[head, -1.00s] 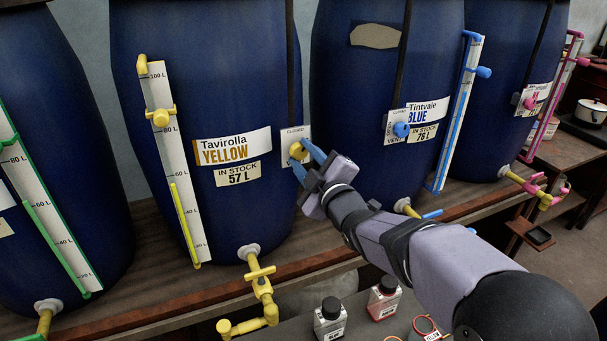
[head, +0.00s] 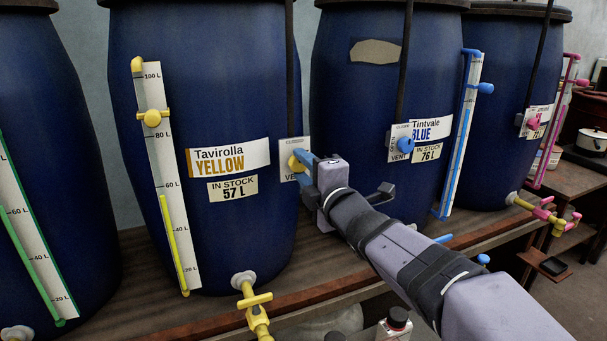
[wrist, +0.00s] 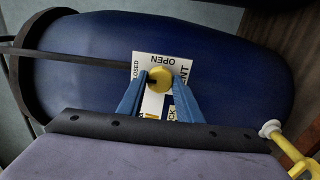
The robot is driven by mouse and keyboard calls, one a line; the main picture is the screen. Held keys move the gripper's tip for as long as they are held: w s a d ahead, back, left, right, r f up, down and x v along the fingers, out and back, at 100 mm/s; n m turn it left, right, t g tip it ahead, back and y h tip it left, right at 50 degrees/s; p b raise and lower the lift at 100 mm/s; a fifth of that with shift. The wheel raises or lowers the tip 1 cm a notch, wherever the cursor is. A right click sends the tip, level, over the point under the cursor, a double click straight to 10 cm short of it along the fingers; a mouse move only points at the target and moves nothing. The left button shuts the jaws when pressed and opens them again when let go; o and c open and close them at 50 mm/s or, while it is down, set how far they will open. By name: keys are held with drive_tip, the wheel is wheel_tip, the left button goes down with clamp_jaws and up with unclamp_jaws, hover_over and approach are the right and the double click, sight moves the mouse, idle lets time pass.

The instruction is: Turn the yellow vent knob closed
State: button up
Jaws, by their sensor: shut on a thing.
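The yellow vent knob (head: 295,163) sits on a white vent plate (head: 289,146) at the right side of the yellow vat (head: 210,100). My gripper (head: 303,164) is at the knob, with its blue fingers shut on it. In the wrist view, the knob (wrist: 158,78) lies between the two blue fingertips. The plate (wrist: 142,60) there reads OPEN and CLOSED, and a dark mark shows on the knob's left side. The fingers hide part of the plate and the word VENT.
The blue vat (head: 350,90) stands close on the right with its blue vent knob (head: 405,145). The yellow level gauge (head: 165,180) is on the left of the yellow vat. A yellow tap (head: 252,300) juts out below. Bottles stand at the front.

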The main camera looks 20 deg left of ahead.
idle(0.3)
drive_tip(key=o, duration=1)
drive_tip(key=shift+o, duration=0.2)
drive_tip(key=b+v, duration=0.1)
drive_tip(key=v, duration=0.6)
drive_tip(key=shift+s+d, duration=0.1)
drive_tip(key=shift+s, duration=0.05)
